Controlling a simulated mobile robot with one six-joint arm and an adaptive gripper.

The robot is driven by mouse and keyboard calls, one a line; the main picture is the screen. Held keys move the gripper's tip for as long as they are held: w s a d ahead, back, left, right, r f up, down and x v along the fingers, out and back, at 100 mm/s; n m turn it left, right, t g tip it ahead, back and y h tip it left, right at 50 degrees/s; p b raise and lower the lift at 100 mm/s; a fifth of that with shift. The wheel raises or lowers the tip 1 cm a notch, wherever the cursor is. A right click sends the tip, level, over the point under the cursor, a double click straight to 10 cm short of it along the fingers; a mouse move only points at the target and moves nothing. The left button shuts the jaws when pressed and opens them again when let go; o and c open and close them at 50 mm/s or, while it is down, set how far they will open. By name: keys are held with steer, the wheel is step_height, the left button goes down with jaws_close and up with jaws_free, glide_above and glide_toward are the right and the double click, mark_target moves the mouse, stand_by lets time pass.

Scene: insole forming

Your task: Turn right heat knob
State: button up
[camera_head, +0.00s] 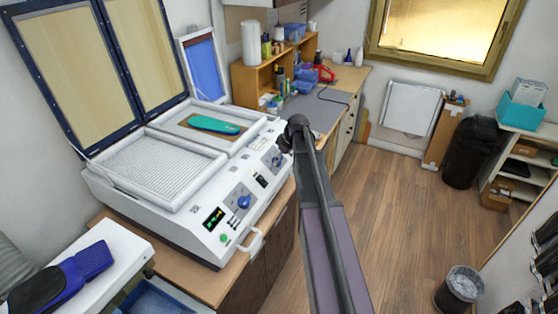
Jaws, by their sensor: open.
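The forming machine (165,222) is a white box on a wooden cabinet, with its control panel along the sloped front. The right heat knob (277,160) is a blue knob on the panel's right part, close to my arm's end. The left heat knob (244,201) is a similar blue knob farther left. My gripper (285,143) is small and dark at the far end of my arm, just above and right of the right knob. It looks open and empty. Its fingers are too small to make out, and I cannot tell whether they touch the knob.
The machine's two framed lids (62,70) stand open at the back left. A teal insole (213,125) lies on its right bed. A white handle (256,241) juts from the front. A wooden workbench (345,82) with bottles stands behind.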

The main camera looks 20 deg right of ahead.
steer(key=c, duration=1.1)
steer(key=shift+a, duration=0.1)
steer(key=shift+c, duration=0.2)
steer(key=shift+m, duration=0.3)
steer(key=m, duration=0.1)
steer(key=m+y, duration=0.1)
steer(key=m, duration=0.1)
steer(key=shift+d+f+m+g+b, duration=0.1)
steer(key=shift+d+m+g+b, duration=0.2)
steer(key=shift+g, duration=0.1)
steer(key=m+y+b, duration=0.1)
steer(key=m, duration=0.3)
steer(key=shift+d+f+y, duration=0.1)
steer(key=shift+y, duration=0.3)
steer(key=m+y+b, duration=0.1)
steer(key=m, duration=0.3)
steer(key=shift+d+f+b, duration=0.15)
steer(key=shift+b, duration=0.2)
steer(key=shift+s+d+m+t+y+b, duration=0.15)
steer(key=shift+m+y+b, duration=0.25)
steer(key=shift+m, duration=0.65)
steer(key=shift+w+a+m+t+y+b, duration=0.1)
steer(key=shift+m+t+y+b, duration=0.25)
steer(key=shift+m, duration=0.7)
